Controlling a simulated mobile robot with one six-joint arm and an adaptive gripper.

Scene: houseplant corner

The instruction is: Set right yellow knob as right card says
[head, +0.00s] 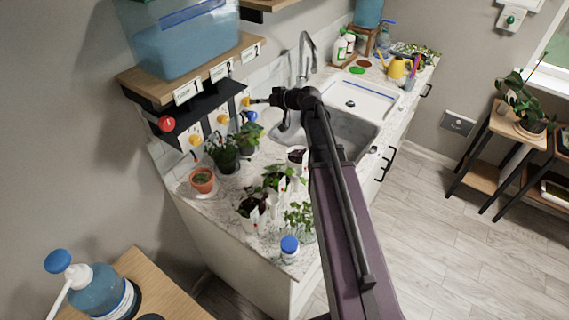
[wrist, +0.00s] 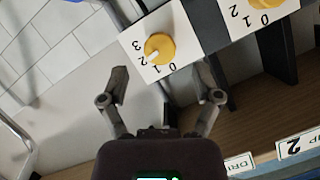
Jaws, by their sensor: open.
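The right yellow knob (head: 246,101) sits on a white dial plate on the black panel under the shelf. In the wrist view this yellow knob (wrist: 162,45) is upside down, with figures 0 to 3 around it. The right card (head: 250,52) is on the shelf edge, too small to read surely; a cut-off card (wrist: 238,162) shows "DRI" in the wrist view.
Two more yellow knobs (head: 223,119) (head: 195,140), a red knob (head: 167,124) and a blue knob (head: 251,116) are close by. A blue tub (head: 185,45) stands on the shelf above. Potted plants (head: 222,150) and a faucet (head: 303,60) stand below and beside.

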